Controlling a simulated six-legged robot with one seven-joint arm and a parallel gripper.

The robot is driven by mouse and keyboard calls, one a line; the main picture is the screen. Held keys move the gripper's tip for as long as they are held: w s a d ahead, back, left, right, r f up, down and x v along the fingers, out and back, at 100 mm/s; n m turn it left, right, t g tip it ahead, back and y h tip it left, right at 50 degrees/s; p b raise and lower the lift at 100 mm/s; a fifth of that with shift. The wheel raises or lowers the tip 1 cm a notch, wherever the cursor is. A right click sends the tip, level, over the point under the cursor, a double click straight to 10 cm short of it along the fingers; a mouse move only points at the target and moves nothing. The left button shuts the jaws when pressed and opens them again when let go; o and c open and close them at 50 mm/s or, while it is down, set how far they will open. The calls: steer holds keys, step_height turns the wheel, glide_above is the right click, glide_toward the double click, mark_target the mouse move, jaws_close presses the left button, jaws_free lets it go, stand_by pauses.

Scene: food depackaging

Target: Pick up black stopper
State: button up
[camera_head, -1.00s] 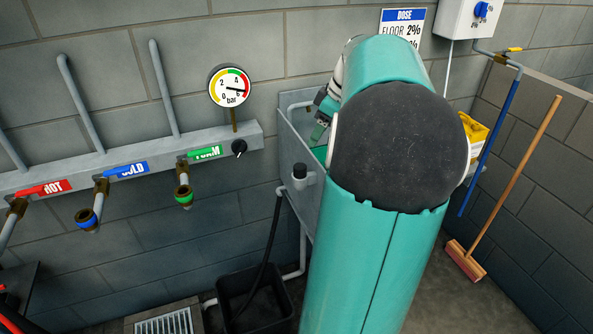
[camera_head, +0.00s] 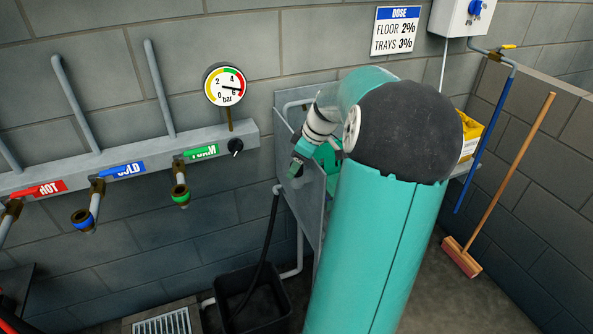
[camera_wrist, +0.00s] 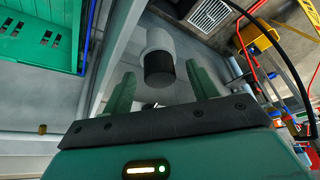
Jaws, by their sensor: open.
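The black stopper (camera_wrist: 159,69) shows in the wrist view as a short dark cylinder at the end of a pale grey round holder (camera_wrist: 158,40). My gripper (camera_wrist: 160,78) is open, with one green finger on each side of the stopper in that picture. Whether the stopper is between the fingers in depth or a little beyond them I cannot tell. In the head view my gripper (camera_head: 296,168) points down at the left rim of the grey sink (camera_head: 309,212), and it hides the stopper and holder there.
A green crate (camera_wrist: 40,35) lies in the sink. A black tub (camera_head: 252,300) and a floor drain (camera_head: 163,325) are below. The pipe rail with foam valve (camera_head: 181,195) is left of the sink. A broom (camera_head: 505,180) leans at the right.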

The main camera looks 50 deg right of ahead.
steer(key=shift+c, duration=0.5)
steer(key=c, duration=1)
steer(key=shift+o, duration=0.2)
steer(key=shift+r, duration=0.1)
